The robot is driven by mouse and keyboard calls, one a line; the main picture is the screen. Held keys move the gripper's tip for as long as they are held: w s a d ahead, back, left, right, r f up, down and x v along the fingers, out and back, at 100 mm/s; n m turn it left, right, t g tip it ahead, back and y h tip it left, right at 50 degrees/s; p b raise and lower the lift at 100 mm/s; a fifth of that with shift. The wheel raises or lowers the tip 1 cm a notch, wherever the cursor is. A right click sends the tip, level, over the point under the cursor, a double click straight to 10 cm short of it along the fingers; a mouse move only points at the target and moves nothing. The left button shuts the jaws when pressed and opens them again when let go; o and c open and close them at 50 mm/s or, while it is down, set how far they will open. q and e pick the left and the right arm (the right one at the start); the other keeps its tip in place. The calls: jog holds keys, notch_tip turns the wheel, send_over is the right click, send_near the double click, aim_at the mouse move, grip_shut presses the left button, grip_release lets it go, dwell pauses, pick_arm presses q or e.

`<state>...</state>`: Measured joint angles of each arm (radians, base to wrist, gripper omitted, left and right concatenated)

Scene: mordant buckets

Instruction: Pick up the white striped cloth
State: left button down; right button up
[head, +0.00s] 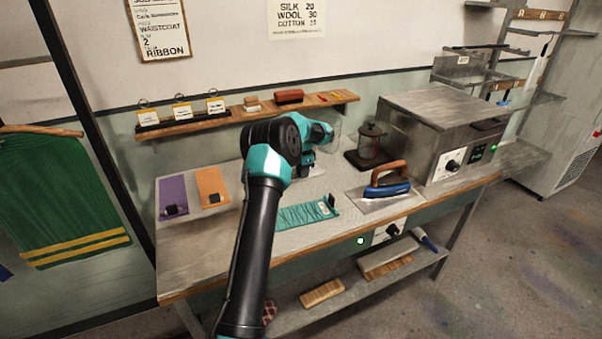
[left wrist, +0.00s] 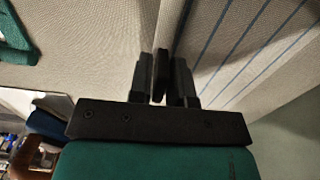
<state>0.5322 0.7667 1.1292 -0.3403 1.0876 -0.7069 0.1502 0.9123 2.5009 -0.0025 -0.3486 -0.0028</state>
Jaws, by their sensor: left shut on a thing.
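The white striped cloth (left wrist: 245,50) shows in the left wrist view as a pale sheet with blue stripes, right of my fingers. My left gripper (left wrist: 160,75) is shut on a small dark block between its fingers, which appears to be the cloth's grip tab. In the head view my left gripper (head: 305,169) is low over the middle of the workbench, and the arm and wrist hide most of the cloth there. I cannot tell whether the cloth is clear of the bench. My right gripper is not in view.
On the bench (head: 190,262) lie a purple cloth (head: 172,190), an orange cloth (head: 209,181) and a teal cloth (head: 298,215). A narrow shelf (head: 235,118) runs behind.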

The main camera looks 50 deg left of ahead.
pick_arm(q)
notch_tip(320, 180, up, 18)
dwell(0.5)
jog(key=shift+f, duration=0.1)
